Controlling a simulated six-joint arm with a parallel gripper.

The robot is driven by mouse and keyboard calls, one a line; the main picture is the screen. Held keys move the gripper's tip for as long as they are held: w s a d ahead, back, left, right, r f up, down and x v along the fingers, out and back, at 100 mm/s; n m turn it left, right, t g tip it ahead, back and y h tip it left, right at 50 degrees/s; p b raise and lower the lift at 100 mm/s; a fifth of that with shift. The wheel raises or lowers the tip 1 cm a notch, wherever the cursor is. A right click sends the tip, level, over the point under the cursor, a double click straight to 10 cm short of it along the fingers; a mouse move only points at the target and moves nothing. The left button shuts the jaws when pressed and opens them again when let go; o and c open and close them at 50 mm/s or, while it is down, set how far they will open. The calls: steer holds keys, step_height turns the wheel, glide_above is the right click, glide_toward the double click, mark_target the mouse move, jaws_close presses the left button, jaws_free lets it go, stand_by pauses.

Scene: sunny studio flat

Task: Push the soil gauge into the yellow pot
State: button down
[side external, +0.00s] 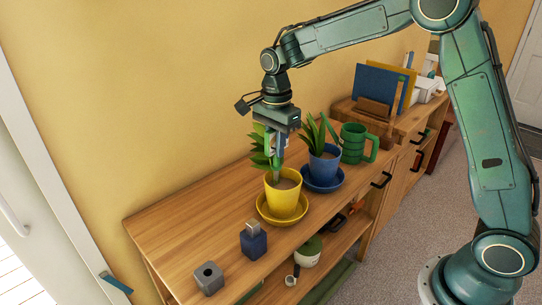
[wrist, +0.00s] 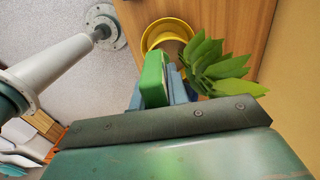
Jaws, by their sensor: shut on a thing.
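The yellow pot (side external: 284,203) stands on a yellow saucer (side external: 262,215) on the wooden cabinet top, with a leafy plant (side external: 260,158) at its back left. In the wrist view the pot (wrist: 168,26) is beyond the fingers and the leaves (wrist: 215,62) are to the right. My gripper (side external: 276,158) is directly above the pot, pointing down, shut on the green soil gauge (wrist: 153,80). The gauge's lower end is hard to make out; I cannot tell whether it touches the soil.
A blue pot (side external: 322,172) with a plant stands close on the right, with a green mug (side external: 356,144) behind it. A dark blue bottle (side external: 253,242) and a grey block with a hole (side external: 208,278) stand at the front left. The cabinet top left of the yellow pot is clear.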

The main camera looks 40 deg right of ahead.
steer(key=d, duration=0.2)
steer(key=s+d+r, duration=0.1)
steer(key=d, duration=0.1)
steer(key=shift+d, duration=0.1)
steer(key=shift+f, duration=0.35)
steer(key=shift+f, duration=2.6)
steer(key=shift+f, duration=1.95)
stand_by(2.6)
